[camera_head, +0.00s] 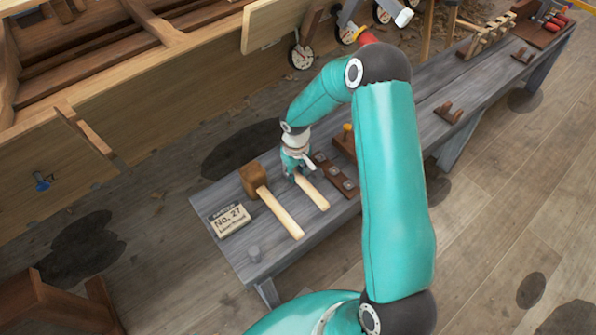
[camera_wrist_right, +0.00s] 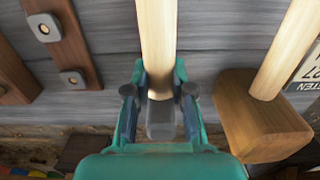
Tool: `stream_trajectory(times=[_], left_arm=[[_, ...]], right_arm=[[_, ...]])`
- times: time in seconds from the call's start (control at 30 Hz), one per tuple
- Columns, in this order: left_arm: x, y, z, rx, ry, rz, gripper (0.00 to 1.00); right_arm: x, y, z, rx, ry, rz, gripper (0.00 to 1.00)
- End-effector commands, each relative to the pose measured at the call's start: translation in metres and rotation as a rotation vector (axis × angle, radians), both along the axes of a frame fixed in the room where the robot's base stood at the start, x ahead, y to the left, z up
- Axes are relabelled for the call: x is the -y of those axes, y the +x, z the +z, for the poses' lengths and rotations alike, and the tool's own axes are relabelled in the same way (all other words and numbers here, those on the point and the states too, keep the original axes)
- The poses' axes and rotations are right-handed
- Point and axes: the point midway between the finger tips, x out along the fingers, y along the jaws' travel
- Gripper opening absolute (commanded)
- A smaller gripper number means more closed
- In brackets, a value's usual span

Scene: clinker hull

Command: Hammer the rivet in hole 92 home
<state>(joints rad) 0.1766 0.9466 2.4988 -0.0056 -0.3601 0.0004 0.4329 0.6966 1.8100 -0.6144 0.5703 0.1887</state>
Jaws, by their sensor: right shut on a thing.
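My right gripper (camera_head: 297,170) is at the near end of the grey bench. In the right wrist view its fingers (camera_wrist_right: 160,92) are shut on a hammer (camera_wrist_right: 158,38) with a pale wooden handle and a small grey metal head. The handle (camera_head: 313,192) also shows in the head view, low over the bench top; I cannot tell whether it touches the bench. The wooden hull (camera_head: 150,110) lies at the upper left. I cannot make out hole 92 or its rivet. My left gripper is not in view.
A wooden mallet (camera_head: 254,180) lies beside the hammer, also in the wrist view (camera_wrist_right: 255,115). A "No. 27" sign (camera_head: 230,220) and dark strips with metal plates (camera_head: 342,180) are close by. A stool (camera_head: 50,300) stands lower left.

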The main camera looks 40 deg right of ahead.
Motion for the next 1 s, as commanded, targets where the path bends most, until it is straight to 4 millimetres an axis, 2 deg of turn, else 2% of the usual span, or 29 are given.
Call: stream_trajectory(times=[0.53, 1.0], left_arm=[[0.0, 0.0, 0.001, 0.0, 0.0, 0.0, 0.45], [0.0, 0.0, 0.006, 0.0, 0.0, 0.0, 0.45]], right_arm=[[0.0, 0.0, 0.002, 0.002, -0.001, -0.001, 0.0], [0.0, 0.001, 0.013, 0.003, -0.001, 0.0, 0.0]])
